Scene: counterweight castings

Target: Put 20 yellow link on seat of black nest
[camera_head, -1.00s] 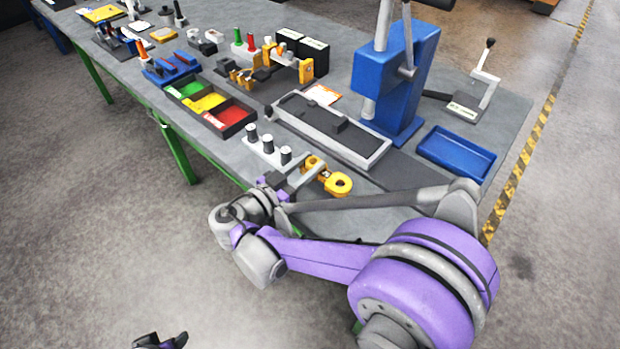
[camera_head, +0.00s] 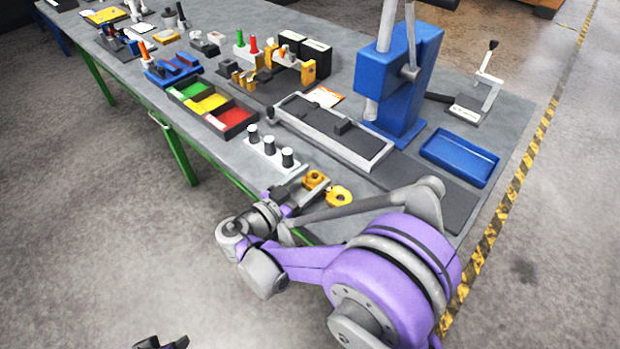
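The yellow link (camera_head: 339,196) is at the near edge of the bench, with a round ring at one end and a second yellow lobe beside it. My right gripper (camera_head: 314,184) has its grey fingers at the link's middle and appears shut on it; the arm partly hides the contact. A small black block (camera_head: 341,127) sits on a long dark plate with a pale frame, behind the link; it may be the black nest, but its seat is too small to make out. Of my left gripper (camera_head: 160,343), only a dark part shows at the bottom edge.
A blue press (camera_head: 402,80) and a blue tray (camera_head: 459,157) stand behind, to the right.

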